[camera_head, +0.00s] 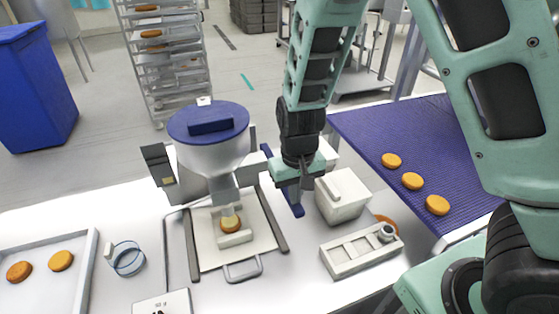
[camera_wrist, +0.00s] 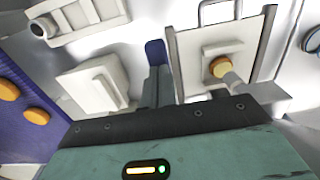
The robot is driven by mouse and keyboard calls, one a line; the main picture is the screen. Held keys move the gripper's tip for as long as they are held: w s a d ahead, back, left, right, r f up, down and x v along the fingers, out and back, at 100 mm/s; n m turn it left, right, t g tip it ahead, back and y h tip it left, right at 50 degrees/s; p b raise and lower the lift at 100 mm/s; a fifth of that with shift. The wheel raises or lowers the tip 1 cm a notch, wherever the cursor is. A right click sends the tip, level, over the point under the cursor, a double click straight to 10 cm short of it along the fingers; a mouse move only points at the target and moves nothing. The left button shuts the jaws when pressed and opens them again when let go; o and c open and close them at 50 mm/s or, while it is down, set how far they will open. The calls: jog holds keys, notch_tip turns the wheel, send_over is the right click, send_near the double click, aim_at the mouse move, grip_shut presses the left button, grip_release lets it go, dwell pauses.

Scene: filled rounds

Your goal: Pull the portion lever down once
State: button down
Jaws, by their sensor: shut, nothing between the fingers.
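The portion lever (camera_head: 297,209) is a dark blue bar at the right side of the filling machine (camera_head: 212,155), which has a white hopper under a blue lid. The lever slants down toward the front; my gripper hides its middle part. Its blue end also shows in the wrist view (camera_wrist: 155,50), just beyond my fingertips. My gripper (camera_head: 300,190) points down over the lever, shut and empty. The fingers look dark in the wrist view (camera_wrist: 156,85). I cannot tell whether they touch the lever. An orange-brown round (camera_head: 230,226) sits under the nozzle on a pale holder.
A white lidded box (camera_head: 343,196) and a pale tray with a small cylinder (camera_head: 361,251) stand right of the machine. A blue conveyor (camera_head: 420,150) carries three rounds. A tray with two rounds (camera_head: 84,285) and a clear blue-rimmed ring (camera_head: 128,260) lie at left.

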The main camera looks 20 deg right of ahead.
notch_tip(320, 180, up, 13)
jog(key=p, duration=1.1)
jog(key=shift+f, duration=0.1)
dwell(0.4)
jog(key=s+a+n+b, duration=0.3)
jog(key=s+n+b, duration=0.1)
jog(key=s+b, duration=0.3)
jog(key=s+a+f+n+b, duration=0.1)
jog(key=s+a+n+b, duration=0.2)
jog(key=s+b, duration=0.4)
jog(key=s, duration=0.5)
jog(key=shift+a+f+n+y, duration=0.2)
jog(key=shift+n+y, duration=0.1)
jog(key=shift+n, duration=0.1)
